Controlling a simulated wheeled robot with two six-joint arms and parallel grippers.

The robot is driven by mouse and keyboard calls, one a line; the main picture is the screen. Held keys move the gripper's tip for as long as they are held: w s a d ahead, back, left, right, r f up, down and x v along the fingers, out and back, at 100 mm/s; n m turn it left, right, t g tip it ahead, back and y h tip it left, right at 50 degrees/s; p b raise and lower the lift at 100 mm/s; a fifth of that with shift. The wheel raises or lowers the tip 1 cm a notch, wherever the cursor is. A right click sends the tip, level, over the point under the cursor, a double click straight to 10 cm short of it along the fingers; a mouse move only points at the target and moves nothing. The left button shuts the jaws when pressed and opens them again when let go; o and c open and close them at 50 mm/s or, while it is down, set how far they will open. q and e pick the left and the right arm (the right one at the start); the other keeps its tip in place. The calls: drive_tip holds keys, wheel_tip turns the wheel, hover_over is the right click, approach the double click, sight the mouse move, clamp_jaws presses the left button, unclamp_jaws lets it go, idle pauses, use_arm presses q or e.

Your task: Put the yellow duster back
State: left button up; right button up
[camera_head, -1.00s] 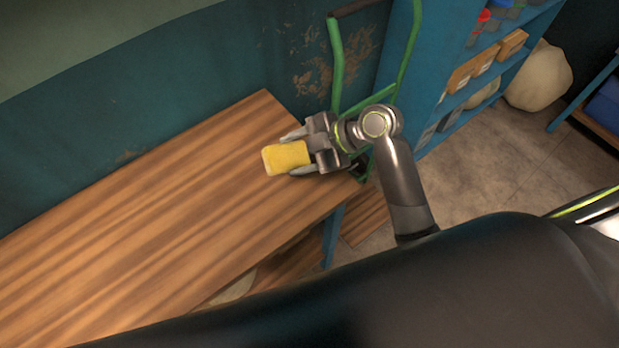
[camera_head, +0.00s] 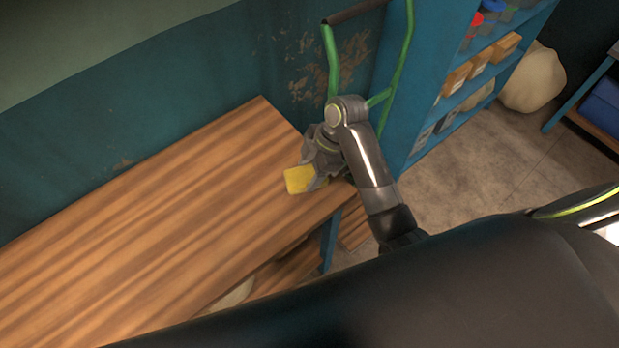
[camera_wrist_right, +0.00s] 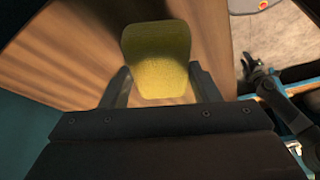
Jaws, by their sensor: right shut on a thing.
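The yellow duster (camera_head: 298,180) is a small soft block at the right end of the wooden table (camera_head: 150,225). My right gripper (camera_head: 312,176) is shut on it, with the arm reaching in from the right. In the right wrist view the duster (camera_wrist_right: 156,58) sticks out beyond the two fingers (camera_wrist_right: 160,88), above the wood grain. Whether the duster touches the tabletop I cannot tell. My left gripper does not show clearly in the head view; a dark gripper and arm (camera_wrist_right: 262,75) appear at the right of the right wrist view, jaws too small to judge.
A green-framed hand trolley (camera_head: 333,60) stands behind the table's right end, against the worn teal wall (camera_head: 130,120). A blue shelf (camera_head: 425,100) with boxes and a pale sack (camera_head: 532,80) are to the right. The tabletop left of the duster is clear.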

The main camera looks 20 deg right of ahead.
sight(310, 179)
drive_tip(key=shift+f, duration=1.9)
drive_tip(key=o, duration=0.9)
drive_tip(key=shift+d+r, duration=0.2)
drive_tip(key=shift+r, duration=0.3)
drive_tip(key=v, duration=0.5)
drive_tip(key=shift+d+b, duration=0.1)
drive_tip(key=shift+b, duration=0.25)
drive_tip(key=p+v, duration=0.1)
drive_tip(key=v, duration=0.3)
drive_tip(key=shift+r, duration=0.15)
drive_tip(key=shift+p+v, duration=0.85)
drive_tip(key=shift+p, duration=0.05)
